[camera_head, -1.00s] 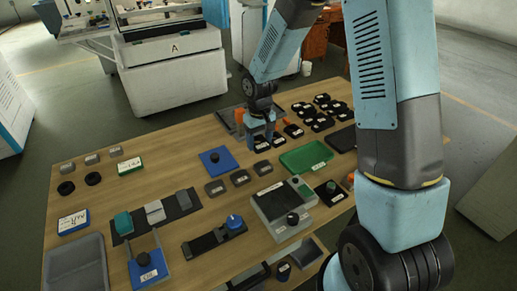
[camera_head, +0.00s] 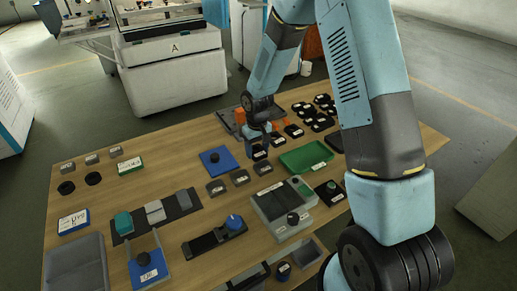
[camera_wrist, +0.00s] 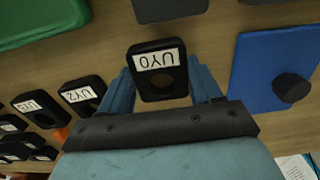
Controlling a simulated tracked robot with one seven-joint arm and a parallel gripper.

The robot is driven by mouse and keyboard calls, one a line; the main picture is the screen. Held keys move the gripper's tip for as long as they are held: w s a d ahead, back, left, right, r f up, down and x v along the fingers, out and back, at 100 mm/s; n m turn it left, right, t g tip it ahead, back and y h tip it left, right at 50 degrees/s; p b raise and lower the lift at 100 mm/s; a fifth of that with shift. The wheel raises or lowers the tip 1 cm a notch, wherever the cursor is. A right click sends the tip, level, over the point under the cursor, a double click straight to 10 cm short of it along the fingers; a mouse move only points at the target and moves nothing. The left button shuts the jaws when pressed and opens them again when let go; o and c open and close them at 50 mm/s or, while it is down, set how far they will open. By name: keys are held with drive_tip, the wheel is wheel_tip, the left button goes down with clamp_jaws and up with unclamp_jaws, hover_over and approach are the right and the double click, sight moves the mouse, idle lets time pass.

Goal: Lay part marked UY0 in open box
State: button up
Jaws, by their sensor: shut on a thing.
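The part marked UY0 (camera_wrist: 158,84) is a black block with a white label and a round hole. In the wrist view it sits between the two blue fingers of my gripper (camera_wrist: 163,88), which is shut on it. The label reads upside down there. In the head view my gripper (camera_head: 259,143) is over the back middle of the table, and the part is small and partly hidden below it. Its height above the wood is hard to tell.
Blue plate (camera_head: 217,160) with a black knob lies left of my gripper, a green tray (camera_head: 306,157) right of it. Similar black labelled parts (camera_wrist: 82,94) lie nearby. A grey device (camera_head: 283,207) and dark fixture (camera_head: 213,237) stand nearer. Bare wood shows at middle left.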

drive_tip(key=o, duration=1.6)
